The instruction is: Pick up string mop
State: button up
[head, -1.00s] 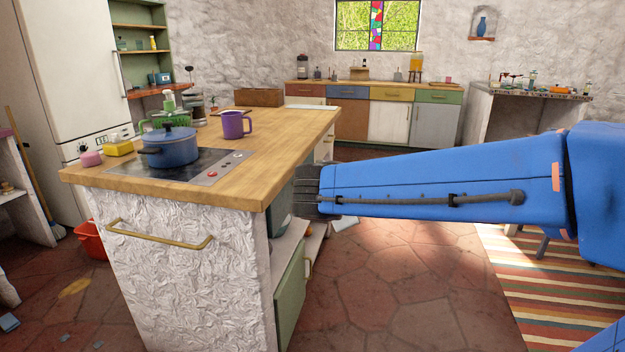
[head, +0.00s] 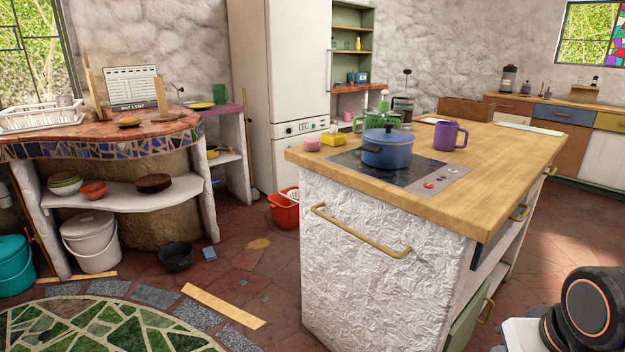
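I cannot make out a string mop head in the head view. A thin brown pole (head: 40,238) stands at the far left, between the teal bucket and the tiled counter's leg; I cannot tell whether it belongs to a mop. My gripper is not in view; only a dark, rounded part of my own body shows at the bottom right.
The kitchen island (head: 385,260), with a blue pot (head: 387,150) and purple mug (head: 450,136), fills the centre right. A red bucket (head: 285,212), dark bowl (head: 176,257), white bucket (head: 92,243) and teal bucket (head: 14,265) stand on the floor. Floor left of the island is mostly open.

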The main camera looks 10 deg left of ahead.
aim_at(255, 193)
jog(key=i+j+u, duration=0.9)
jog(key=i+u, duration=0.45)
jog(key=i, duration=0.15)
jog(key=i+j+z, duration=0.15)
jog(key=i+z, duration=0.15)
jog(key=i, duration=0.25)
jog(key=i+j+z, duration=0.3)
jog(key=i, duration=0.25)
jog(key=i+j+z, duration=0.3)
jog(key=i, duration=0.25)
jog(key=i+j+z, duration=0.55)
jog(key=j+z, duration=0.2)
jog(key=i+j+z, duration=0.15)
jog(key=j+z, duration=0.2)
